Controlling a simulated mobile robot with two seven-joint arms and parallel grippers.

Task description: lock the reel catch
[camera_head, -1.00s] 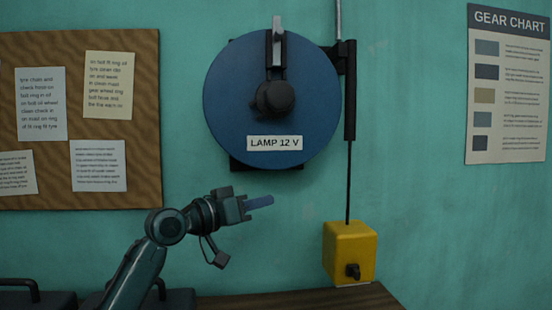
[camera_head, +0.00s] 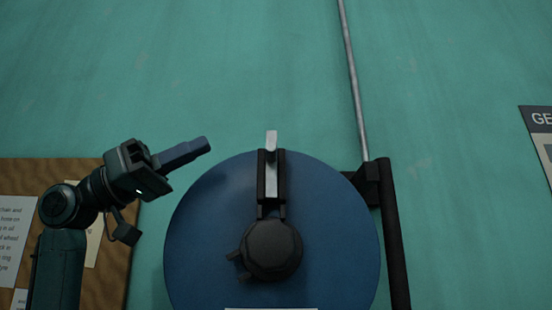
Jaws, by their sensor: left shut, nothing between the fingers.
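The blue reel (camera_head: 335,230) is a round disc on the teal wall, its lower part cut off by the picture's bottom edge. The reel catch (camera_head: 272,180) is a pale metal lever in a dark bracket above the black hub (camera_head: 271,250), and it points straight up. The lever's tip stands above the disc's top rim. My left gripper (camera_head: 204,145) is shut and empty, up and left of the disc, its fingers pointing right toward the catch and apart from it. My right gripper is not in view.
A dark vertical guide (camera_head: 393,235) stands at the reel's right, with a thin grey pipe (camera_head: 352,75) running up from it. A cork board (camera_head: 118,262) with papers is at lower left, a gear chart (camera_head: 538,140) at the right edge.

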